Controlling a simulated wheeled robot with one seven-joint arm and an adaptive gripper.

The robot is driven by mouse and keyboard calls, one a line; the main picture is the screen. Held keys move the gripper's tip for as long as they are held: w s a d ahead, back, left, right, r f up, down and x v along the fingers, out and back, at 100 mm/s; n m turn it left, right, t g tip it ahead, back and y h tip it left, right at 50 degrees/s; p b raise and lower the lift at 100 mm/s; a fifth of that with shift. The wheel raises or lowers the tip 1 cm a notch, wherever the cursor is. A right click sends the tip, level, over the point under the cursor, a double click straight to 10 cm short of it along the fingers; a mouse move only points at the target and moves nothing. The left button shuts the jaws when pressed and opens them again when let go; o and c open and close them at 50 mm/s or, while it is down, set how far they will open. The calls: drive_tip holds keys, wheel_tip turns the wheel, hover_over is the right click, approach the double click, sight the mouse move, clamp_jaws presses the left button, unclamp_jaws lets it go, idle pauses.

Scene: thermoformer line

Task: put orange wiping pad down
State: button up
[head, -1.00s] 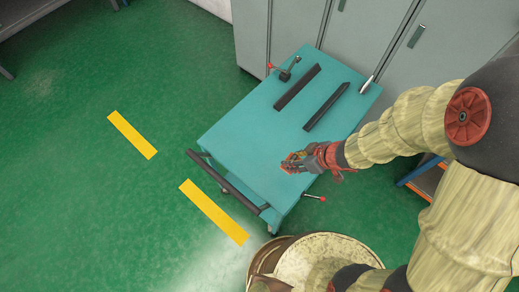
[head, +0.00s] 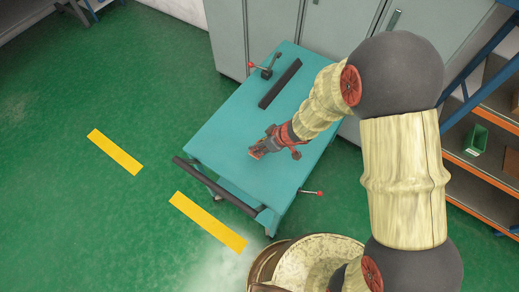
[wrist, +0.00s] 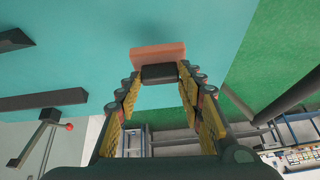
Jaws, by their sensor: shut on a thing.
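The orange wiping pad (wrist: 158,55) shows in the wrist view as a flat orange block with a dark block (wrist: 158,74) on its near side, between my fingertips. My gripper (wrist: 160,84) is shut on it. In the head view my gripper (head: 266,146) is over the near middle part of the teal cart top (head: 222,132), with the pad (head: 256,153) small at its tip. I cannot tell whether the pad touches the top or hangs just above it.
A dark rail (head: 280,84) and a red-knobbed clamp (head: 267,70) sit at the top's far end; my arm hides part of that end. Grey cabinets (head: 272,35) stand behind, a shelf rack (head: 482,170) to the right. The cart top's left side is clear.

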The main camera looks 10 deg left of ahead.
drive_tip(key=shift+w+a+f, duration=0.2)
drive_tip(key=shift+a+f, duration=0.05)
drive_tip(key=shift+f, duration=0.2)
wheel_tip(320, 180, down, 3)
drive_tip(key=shift+w+a+f+b, duration=0.1)
drive_tip(key=shift+w+f+b, duration=0.05)
drive_tip(key=shift+b, duration=1.1)
drive_tip(key=o, duration=1.2)
drive_tip(key=shift+f, duration=0.1)
drive_tip(key=p+v, duration=0.5)
drive_tip(key=v, duration=0.7)
drive_tip(key=shift+p, duration=0.3)
